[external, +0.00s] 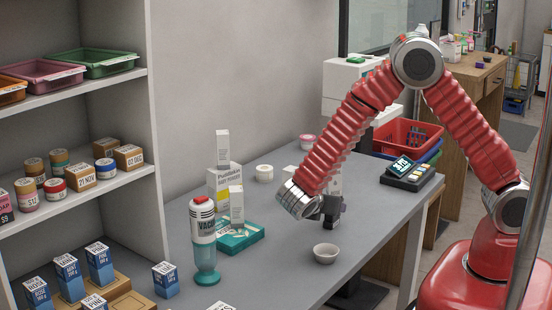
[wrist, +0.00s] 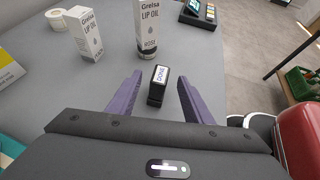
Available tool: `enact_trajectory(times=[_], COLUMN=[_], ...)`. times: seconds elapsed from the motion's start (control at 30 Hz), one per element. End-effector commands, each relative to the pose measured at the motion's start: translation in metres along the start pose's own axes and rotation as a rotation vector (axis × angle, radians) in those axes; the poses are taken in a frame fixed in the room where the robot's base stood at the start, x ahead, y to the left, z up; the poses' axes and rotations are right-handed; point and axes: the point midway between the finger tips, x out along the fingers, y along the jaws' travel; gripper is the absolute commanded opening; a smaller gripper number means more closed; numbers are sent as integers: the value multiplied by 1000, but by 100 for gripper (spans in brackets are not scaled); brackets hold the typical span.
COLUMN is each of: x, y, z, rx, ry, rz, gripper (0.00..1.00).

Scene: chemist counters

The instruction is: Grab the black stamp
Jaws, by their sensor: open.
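No contact between the fingers and the stamp shows. In the external view my gripper (external: 331,212) points down close above the counter, and I cannot make out the stamp there.
Just beyond the stamp stand a dark-based Lip Oil container (wrist: 148,30) and a white Lip Oil box (wrist: 85,33). A tape roll (wrist: 57,19) lies farther left. A small bowl (external: 326,254) sits near the counter's front. A card terminal (external: 405,172) lies at the right.

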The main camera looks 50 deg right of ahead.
Motion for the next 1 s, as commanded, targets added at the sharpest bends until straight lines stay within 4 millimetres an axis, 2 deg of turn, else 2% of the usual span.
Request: enact_trajectory(times=[0.13,0.3,0.83,1.0], x=[22,35,35,35], y=[-2,-2,-1,-1], z=[0,0,-1,-1], rx=[-1,0,-1,-1], ry=[-1,0,1,1], rz=[-3,-1,0,0], gripper=[46,46,46,35])
